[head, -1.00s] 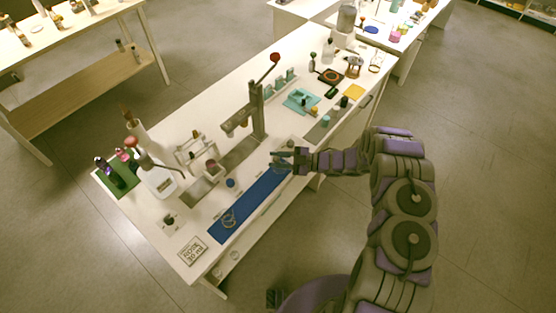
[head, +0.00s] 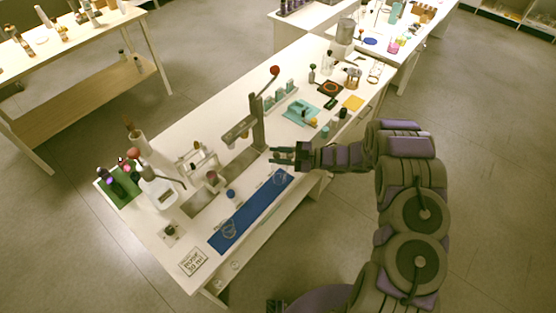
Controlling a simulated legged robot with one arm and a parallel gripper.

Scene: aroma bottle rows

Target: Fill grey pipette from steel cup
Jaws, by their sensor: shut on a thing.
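My gripper (head: 274,155) is over the right long side of the white table, just beyond the far end of the blue mat (head: 252,211). Its fingers point left, toward the grey stand. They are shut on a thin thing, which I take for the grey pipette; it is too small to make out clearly. A clear glass vessel (head: 280,178) stands on the mat's far end, just below the gripper in the picture. I cannot pick out the steel cup with certainty.
The grey stand (head: 257,122) with a red knob rises close left of my gripper. A wash bottle (head: 160,190) and a green tray (head: 124,190) with bottles are at the left end. A sign card (head: 192,262) lies at the near corner. Floor is clear on the right.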

